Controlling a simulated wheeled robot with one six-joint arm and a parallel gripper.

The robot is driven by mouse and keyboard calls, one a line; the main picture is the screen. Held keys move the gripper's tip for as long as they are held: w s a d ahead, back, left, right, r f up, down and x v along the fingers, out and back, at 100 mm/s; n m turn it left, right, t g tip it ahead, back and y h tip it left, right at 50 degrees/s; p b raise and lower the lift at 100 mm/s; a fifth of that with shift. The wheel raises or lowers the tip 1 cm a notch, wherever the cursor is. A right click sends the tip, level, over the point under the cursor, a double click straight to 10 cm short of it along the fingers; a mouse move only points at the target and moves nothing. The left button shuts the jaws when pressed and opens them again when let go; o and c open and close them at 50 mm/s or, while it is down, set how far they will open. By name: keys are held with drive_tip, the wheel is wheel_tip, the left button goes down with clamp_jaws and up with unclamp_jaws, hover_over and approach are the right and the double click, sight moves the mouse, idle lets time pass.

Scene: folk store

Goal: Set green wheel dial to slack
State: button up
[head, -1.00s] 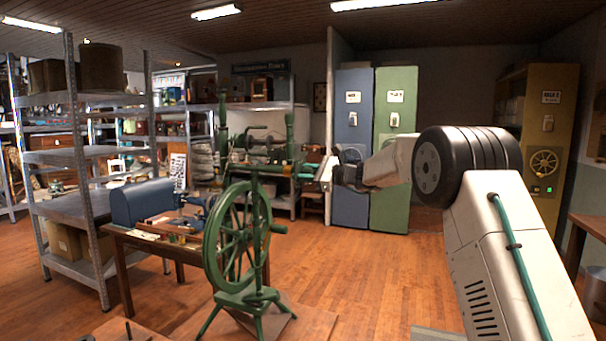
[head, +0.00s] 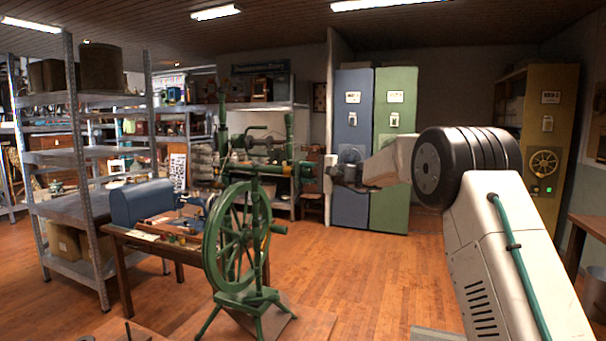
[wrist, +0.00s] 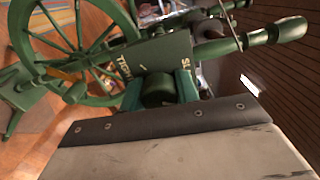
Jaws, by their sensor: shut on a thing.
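The green spinning wheel (head: 238,235) stands on its legs at the centre left of the head view. Its large spoked wheel also shows at the upper left of the wrist view (wrist: 75,45). A dark green plate (wrist: 150,58) with pale lettering, "TIGHT" and a partly hidden "SL", lies just beyond my fingers, with a short pale mark between the words. My gripper (wrist: 158,90), with teal fingers, is shut on the round green dial (wrist: 158,88) in front of that plate. In the head view my gripper (head: 313,170) is at the wheel's upper right; the dial is not clear there.
A table (head: 125,240) with a blue domed box (head: 142,203) stands left of the wheel, beside grey metal shelving (head: 75,205). Blue (head: 352,120) and green (head: 395,150) cabinets stand behind my arm. The wooden floor right of the wheel is open.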

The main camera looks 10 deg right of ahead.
sight(312, 173)
drive_tip(key=n, duration=0.5)
drive_tip(key=shift+f+n, duration=0.1)
drive_tip(key=shift+n, duration=0.3)
idle(0.4)
drive_tip(key=o, duration=1)
drive_tip(key=shift+v, duration=3.95)
